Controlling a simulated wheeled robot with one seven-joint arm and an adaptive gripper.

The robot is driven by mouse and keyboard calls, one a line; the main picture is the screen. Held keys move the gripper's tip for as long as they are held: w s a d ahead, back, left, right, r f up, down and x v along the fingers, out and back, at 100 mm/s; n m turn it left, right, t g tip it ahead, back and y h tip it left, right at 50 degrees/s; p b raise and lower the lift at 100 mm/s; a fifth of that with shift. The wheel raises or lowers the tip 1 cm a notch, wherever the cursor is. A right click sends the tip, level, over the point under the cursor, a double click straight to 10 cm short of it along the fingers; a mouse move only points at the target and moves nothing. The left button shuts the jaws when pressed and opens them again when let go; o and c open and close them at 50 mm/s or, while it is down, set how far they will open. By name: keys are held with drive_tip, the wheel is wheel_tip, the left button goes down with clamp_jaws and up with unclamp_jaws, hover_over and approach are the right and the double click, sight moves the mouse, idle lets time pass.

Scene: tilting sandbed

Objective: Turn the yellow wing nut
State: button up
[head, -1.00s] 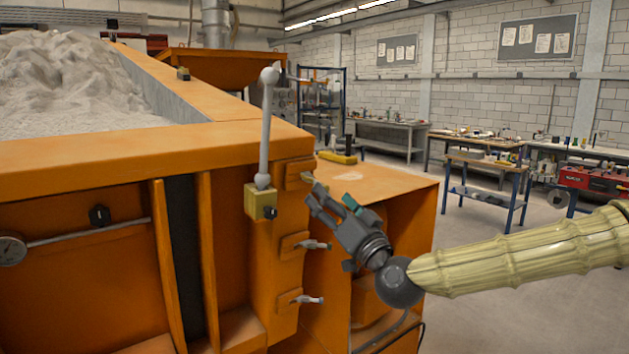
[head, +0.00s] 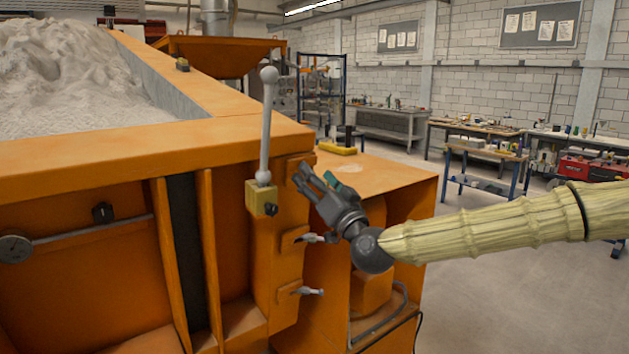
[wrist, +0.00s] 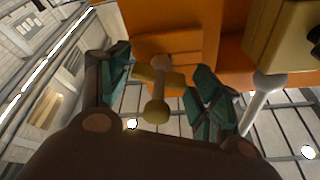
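The yellow wing nut (wrist: 157,82) shows in the wrist view, on a bolt with a rounded end that sticks out from an orange bracket (wrist: 180,48). My gripper (wrist: 160,92) is open, with one teal-padded finger on each side of the nut. Gaps show between the nut and both fingers. In the head view my gripper (head: 304,179) is at the upper bracket on the orange sandbed's corner post, and it hides the nut there.
A grey ball-topped lever (head: 266,125) rises from a yellow block (head: 260,197) just left of my gripper. Two grey wing nuts, a middle one (head: 313,238) and a lower one (head: 308,291), sit below. An orange cabinet (head: 385,180) stands close on the right.

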drive_tip(key=shift+a, duration=0.1)
drive_tip(key=c, duration=0.5)
drive_tip(key=shift+c, duration=0.2)
